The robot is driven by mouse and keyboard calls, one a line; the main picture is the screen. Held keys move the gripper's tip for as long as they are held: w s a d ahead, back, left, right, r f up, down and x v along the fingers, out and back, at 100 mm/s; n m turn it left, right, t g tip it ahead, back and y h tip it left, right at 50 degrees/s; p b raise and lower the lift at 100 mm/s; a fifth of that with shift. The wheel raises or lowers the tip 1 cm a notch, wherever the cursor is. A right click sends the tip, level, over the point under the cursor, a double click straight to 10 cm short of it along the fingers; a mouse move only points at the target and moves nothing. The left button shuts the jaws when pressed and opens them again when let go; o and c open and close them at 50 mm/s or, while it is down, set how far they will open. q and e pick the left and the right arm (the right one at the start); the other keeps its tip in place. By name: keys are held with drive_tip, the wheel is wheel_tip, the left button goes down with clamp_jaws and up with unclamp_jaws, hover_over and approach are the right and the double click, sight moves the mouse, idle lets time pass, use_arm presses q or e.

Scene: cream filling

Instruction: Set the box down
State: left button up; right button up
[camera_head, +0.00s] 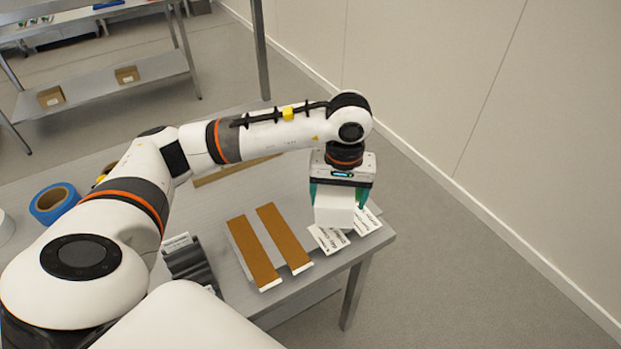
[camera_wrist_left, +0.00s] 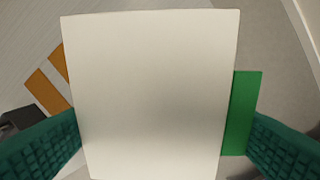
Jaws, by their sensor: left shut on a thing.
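A white box (camera_head: 334,208) is between the green fingers of my left gripper (camera_head: 338,195), over the right end of the metal table (camera_head: 225,200). In the left wrist view the box (camera_wrist_left: 152,95) fills the middle, with a green finger of my left gripper (camera_wrist_left: 160,140) on each side. My left gripper is shut on the box. Printed white cards (camera_head: 330,238) lie on the table just below and beside the box. I cannot tell whether the box's underside touches them. A green strip (camera_wrist_left: 240,112) shows right of the box. My right gripper is not in view.
Two brown strips (camera_head: 285,240) on white backing lie left of the box. A dark ridged object (camera_head: 190,262) and a blue tape roll (camera_head: 55,203) are farther left. The table's right edge is close to the box. A wall (camera_head: 450,90) stands beyond at the right.

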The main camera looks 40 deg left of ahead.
use_arm(q)
drive_tip(key=w+a+r+n+g+p, duration=0.1)
drive_tip(key=w+a+r+n+p, duration=0.15)
drive_tip(key=w+a+n, duration=0.35)
drive_tip(key=shift+n, duration=0.6)
drive_tip(key=f, duration=0.3)
drive_tip(key=a+f+p, duration=0.1)
drive_tip(key=f, duration=0.2)
drive_tip(key=f+p, duration=0.1)
drive_tip(key=f, duration=0.1)
drive_tip(key=shift+s+a+f, duration=0.3)
drive_tip(key=shift+a+f, duration=0.2)
drive_tip(key=shift+f, duration=0.25)
drive_tip(key=shift+f, duration=0.1)
drive_tip(key=o, duration=1.4)
